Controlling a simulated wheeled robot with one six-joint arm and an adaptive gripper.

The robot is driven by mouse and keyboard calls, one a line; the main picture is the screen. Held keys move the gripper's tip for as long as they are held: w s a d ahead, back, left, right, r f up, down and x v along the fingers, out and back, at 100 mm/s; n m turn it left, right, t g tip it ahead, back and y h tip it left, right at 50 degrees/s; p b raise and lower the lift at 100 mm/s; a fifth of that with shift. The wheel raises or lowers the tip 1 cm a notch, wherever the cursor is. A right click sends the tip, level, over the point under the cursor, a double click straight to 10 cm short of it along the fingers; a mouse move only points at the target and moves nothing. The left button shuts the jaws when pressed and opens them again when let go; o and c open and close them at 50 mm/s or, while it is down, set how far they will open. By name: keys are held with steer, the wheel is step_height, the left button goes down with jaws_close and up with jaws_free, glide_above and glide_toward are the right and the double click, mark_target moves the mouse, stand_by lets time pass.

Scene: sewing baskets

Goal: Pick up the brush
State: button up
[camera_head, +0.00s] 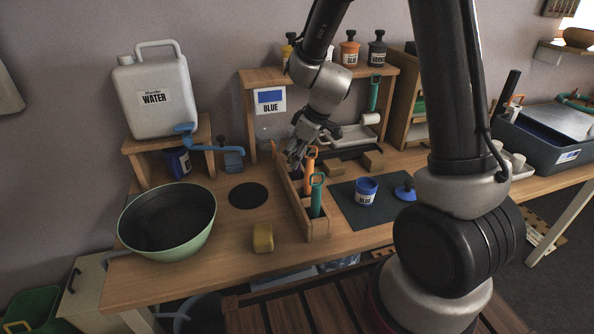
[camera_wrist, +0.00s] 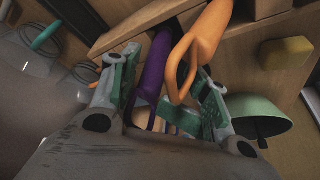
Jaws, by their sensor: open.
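A narrow wooden holder (camera_head: 317,229) on the table has upright tools in it. An orange looped handle (camera_head: 310,159) and a teal looped handle (camera_head: 317,196) stand out of it; their lower ends are hidden, so I cannot tell which tool is the brush. My gripper (camera_head: 296,158) is over the holder's back end, behind the orange handle. In the wrist view my gripper (camera_wrist: 168,70) is open, with a purple handle (camera_wrist: 153,72) between its green-padded fingers, nearer the left one. The orange handle (camera_wrist: 208,36) also shows there, its loop close to the right finger.
A green bowl (camera_head: 199,240), a yellow sponge-like block (camera_head: 263,238) and a black round pad (camera_head: 248,195) lie left of the holder. A blue jar (camera_head: 366,191) stands on a dark mat (camera_head: 350,213) to the right. A wooden shelf (camera_head: 247,112) stands behind.

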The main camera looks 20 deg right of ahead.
steer(key=c, duration=0.6)
